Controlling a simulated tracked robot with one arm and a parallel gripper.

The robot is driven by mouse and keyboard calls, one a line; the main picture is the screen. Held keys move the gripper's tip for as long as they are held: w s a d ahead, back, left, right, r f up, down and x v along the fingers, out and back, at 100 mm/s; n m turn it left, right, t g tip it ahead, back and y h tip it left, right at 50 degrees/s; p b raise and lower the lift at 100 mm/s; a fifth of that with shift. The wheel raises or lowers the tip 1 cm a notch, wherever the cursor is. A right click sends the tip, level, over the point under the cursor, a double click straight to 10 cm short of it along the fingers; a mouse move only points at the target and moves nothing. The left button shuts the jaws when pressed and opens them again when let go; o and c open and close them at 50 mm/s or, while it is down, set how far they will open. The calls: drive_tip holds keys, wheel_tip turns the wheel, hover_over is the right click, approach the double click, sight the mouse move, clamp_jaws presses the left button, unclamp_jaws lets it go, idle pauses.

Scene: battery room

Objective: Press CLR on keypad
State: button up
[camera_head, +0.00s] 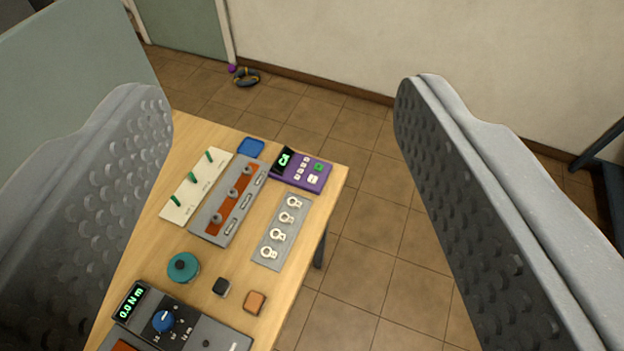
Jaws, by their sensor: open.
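The keypad (302,172) is a purple box at the far right corner of the wooden table. It has a small dark display with green characters at its left, several small pale keys, a green key and a larger white key at its right. The key labels are too small to read, so I cannot tell which is CLR. My gripper (270,130) is open, with one grey dimpled finger at the left and one at the right of the picture. Nothing is between the fingers at close range. The keypad shows between them, farther off and untouched.
The table (225,270) also holds a white panel with green levers (196,186), a grey-and-orange panel (230,200), a plate of white rings (282,232), a teal round object (183,267) and a torque device (165,320). Tiled floor (390,220) lies right of the table.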

clamp_jaws()
idle(1.6)
